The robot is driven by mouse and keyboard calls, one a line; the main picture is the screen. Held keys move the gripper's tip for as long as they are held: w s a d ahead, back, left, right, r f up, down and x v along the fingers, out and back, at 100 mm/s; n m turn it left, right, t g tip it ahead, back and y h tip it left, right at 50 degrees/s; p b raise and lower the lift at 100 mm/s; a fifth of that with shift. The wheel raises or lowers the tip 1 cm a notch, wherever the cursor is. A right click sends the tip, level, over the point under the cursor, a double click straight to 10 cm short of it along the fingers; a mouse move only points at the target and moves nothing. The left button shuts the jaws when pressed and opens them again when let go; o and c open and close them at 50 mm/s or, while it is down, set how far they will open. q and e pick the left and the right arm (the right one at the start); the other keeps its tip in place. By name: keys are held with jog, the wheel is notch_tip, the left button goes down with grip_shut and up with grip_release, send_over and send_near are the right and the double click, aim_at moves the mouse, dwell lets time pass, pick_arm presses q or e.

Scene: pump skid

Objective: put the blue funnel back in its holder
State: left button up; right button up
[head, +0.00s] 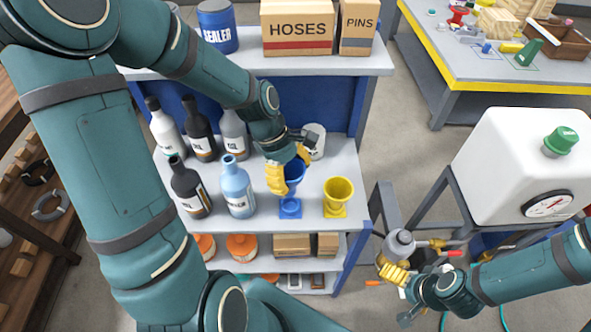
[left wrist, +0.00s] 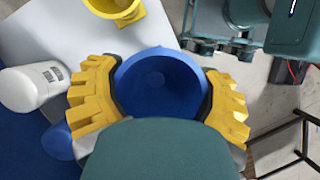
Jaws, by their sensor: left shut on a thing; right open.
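The blue funnel (head: 295,171) is held upright, mouth up, between the yellow fingers of my left gripper (head: 288,174). In the left wrist view its round blue mouth (left wrist: 158,85) fills the space between the two fingers (left wrist: 158,98). The blue holder (head: 290,208) stands on the shelf top just below the funnel in the head view. The funnel's lower end is partly hidden by a finger, so I cannot tell whether it touches the holder. My right gripper (head: 394,273) is open beside the metal pipework at the lower right, away from the shelf.
A yellow funnel (head: 338,190) in a yellow stand is right of the blue holder. A light-blue bottle (head: 237,188) and dark bottle (head: 189,190) stand to the left. A white can (head: 315,141) is behind. The shelf front (head: 270,227) is clear.

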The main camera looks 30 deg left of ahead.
aim_at(293, 194)
pick_arm(q)
notch_tip(293, 194, down, 2)
jog(key=shift+f+b, duration=0.25)
jog(key=shift+b, duration=0.65)
notch_tip(293, 194, down, 2)
jog(key=shift+f+b, duration=0.25)
jog(key=shift+b, duration=0.9)
jog(key=shift+r, duration=0.15)
jog(key=shift+p, duration=0.55)
jog(key=shift+f+b, duration=1.15)
jog(key=shift+f, duration=0.6)
jog(key=o, duration=1.2)
jog(key=shift+o, duration=0.2)
